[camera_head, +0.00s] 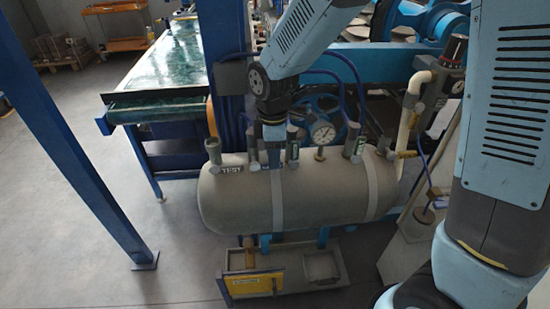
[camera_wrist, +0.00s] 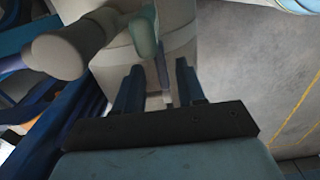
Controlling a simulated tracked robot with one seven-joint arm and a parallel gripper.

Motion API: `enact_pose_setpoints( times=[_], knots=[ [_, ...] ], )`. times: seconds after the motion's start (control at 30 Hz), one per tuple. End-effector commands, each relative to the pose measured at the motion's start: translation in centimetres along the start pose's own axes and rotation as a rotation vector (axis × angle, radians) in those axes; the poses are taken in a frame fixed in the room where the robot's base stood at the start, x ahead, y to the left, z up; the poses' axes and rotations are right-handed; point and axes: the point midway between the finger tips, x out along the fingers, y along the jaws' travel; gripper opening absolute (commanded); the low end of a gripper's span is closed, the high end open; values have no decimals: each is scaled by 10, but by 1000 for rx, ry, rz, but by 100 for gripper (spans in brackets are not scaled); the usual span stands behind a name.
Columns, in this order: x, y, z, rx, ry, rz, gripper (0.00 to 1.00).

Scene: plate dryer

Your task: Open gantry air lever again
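A grey air tank (camera_head: 325,192) carries several upright valves with levers along its top. One label reads "TEST"; the others are too small to read, so I cannot tell which lever is the gantry one. My gripper (camera_head: 273,150) points down at the tank's top, left of the pressure gauge (camera_head: 322,132), close to a valve (camera_head: 293,147) on its right. In the wrist view my gripper (camera_wrist: 157,72) has its two dark blue fingers apart. A thin greyish strip shows between them; whether it is a lever is unclear. A green-grey handle (camera_wrist: 143,32) lies just beyond the fingers.
A thick beige cylindrical part (camera_wrist: 60,52) is close to the left finger in the wrist view. A blue post (camera_head: 85,140) stands at left, and a green-topped table (camera_head: 165,65) is behind. A yellow-fronted box (camera_head: 257,285) is below the tank.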

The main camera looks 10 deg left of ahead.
Motion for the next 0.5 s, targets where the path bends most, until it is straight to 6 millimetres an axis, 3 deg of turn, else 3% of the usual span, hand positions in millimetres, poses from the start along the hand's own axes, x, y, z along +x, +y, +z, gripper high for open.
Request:
enact_pose_setpoints(
  times=[0.2, 0.5],
  knots=[
    [15, 0, 0, 0, -1, -1, 39],
    [17, 0, 0, 0, 0, 0, 39]
  ],
)
